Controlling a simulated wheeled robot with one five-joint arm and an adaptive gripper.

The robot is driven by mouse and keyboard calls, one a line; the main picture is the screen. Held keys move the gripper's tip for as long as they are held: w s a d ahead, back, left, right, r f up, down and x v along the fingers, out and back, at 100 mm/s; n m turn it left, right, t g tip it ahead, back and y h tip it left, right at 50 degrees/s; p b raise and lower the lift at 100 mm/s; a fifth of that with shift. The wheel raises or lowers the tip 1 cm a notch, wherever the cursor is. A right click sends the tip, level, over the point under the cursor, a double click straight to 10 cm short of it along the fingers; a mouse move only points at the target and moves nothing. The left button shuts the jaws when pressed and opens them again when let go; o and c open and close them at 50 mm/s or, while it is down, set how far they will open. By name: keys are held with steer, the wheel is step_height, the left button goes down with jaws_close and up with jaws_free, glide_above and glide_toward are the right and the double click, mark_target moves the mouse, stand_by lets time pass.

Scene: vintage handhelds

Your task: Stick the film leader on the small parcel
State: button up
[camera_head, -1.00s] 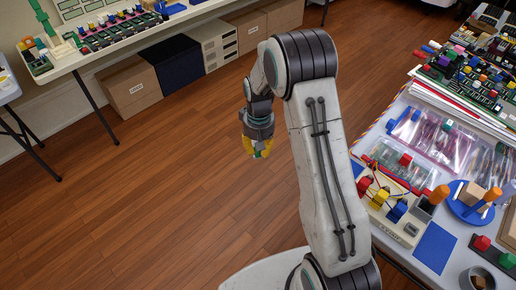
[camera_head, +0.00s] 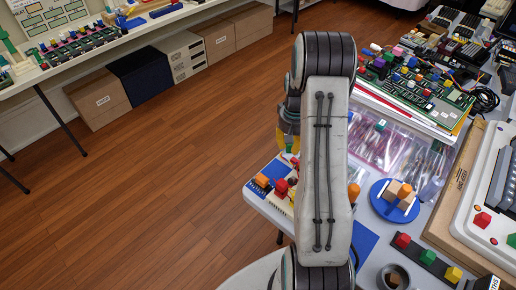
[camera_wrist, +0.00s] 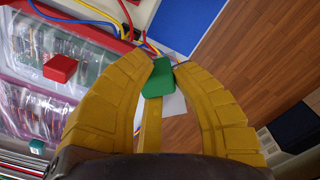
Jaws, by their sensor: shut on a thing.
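My gripper (camera_head: 289,143) shows beside my arm in the head view, near the table's left edge. In the wrist view its yellow fingers (camera_wrist: 165,70) are shut on a small green block (camera_wrist: 158,78). A pale flat piece (camera_wrist: 174,104) shows just beyond the block; I cannot tell whether it is joined to it. I cannot tell for sure whether this is the film leader. My arm hides part of the table.
The right table holds clear bags of parts (camera_head: 385,145), circuit boards (camera_head: 425,88), a tray with coloured blocks (camera_head: 428,257) and a cup (camera_head: 394,276). A blue sheet (camera_head: 361,245) lies near its front. Cardboard boxes (camera_head: 98,101) stand under the left table. The wooden floor between is clear.

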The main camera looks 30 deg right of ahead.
steer(key=s+d, duration=0.2)
steer(key=d, duration=0.1)
steer(key=s+d+r+m, duration=0.1)
steer(key=s+d, duration=0.1)
steer(key=d, duration=0.1)
steer(key=s+d+m+p, duration=0.1)
steer(key=s+d, duration=0.1)
steer(key=d, duration=0.2)
steer(key=shift+s+r, duration=0.3)
steer(key=shift+s, duration=0.1)
steer(key=s+d+r+m, duration=0.1)
steer(key=s+d, duration=0.6)
steer(key=s, duration=0.1)
step_height(320, 180, up, 4)
steer(key=n+p, duration=0.2)
steer(key=n, duration=1)
glide_above(412, 199)
steer(key=shift+w+d+f, duration=0.1)
steer(key=shift+d+f, duration=0.05)
steer(key=shift+f, duration=0.05)
steer(key=shift+f+b, duration=2.45)
steer(key=shift+f, duration=0.45)
steer(key=shift+f+b, duration=0.5)
steer(key=shift+f, duration=0.15)
